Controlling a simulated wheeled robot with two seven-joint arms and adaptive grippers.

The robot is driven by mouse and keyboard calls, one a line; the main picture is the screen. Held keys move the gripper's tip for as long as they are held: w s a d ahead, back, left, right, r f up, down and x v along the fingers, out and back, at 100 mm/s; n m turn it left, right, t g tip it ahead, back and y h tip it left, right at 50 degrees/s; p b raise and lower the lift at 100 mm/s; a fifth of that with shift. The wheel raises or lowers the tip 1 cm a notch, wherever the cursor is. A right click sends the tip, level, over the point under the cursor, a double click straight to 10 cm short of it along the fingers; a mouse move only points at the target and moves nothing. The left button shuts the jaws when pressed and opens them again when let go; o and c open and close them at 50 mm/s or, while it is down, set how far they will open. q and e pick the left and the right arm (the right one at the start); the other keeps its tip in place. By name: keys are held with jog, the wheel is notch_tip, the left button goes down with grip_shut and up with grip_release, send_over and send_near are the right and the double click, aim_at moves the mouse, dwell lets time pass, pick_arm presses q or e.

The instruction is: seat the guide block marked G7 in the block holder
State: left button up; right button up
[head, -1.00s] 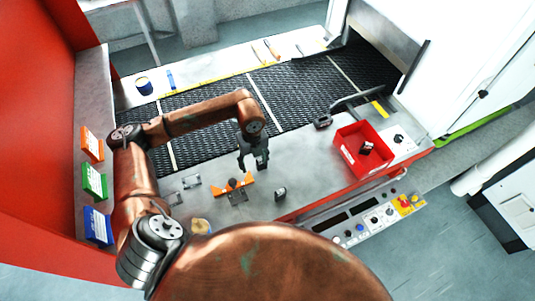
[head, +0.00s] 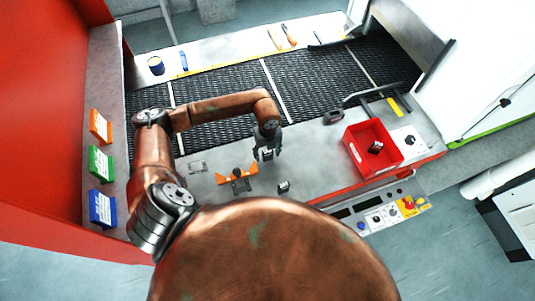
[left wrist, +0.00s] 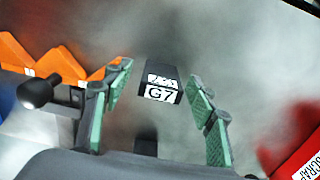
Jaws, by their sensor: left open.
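The guide block marked G7 (left wrist: 161,90) is a small dark block with a white label. It stands on the grey metal table and also shows in the head view (head: 284,187). My left gripper (head: 267,155) is above the table, just behind and left of the block in the head view. In the left wrist view its open green-padded fingers (left wrist: 160,98) frame the block, with gaps on both sides. An orange fixture with a dark knob, seemingly the block holder (head: 237,179), sits left of the block; it shows in part in the left wrist view (left wrist: 60,65). My right gripper is not visible.
A red scrap bin (head: 352,151) holding a dark piece stands to the right. The black mesh belt (head: 310,85) runs behind. Orange, green and blue boxes (head: 101,162) line the left ledge. A control panel (head: 375,216) edges the front right.

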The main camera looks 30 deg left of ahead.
pick_arm(q)
jog(key=shift+w+f, duration=0.1)
jog(key=shift+c, duration=1.3)
jog(key=c, duration=1)
jog(key=shift+c, duration=0.2)
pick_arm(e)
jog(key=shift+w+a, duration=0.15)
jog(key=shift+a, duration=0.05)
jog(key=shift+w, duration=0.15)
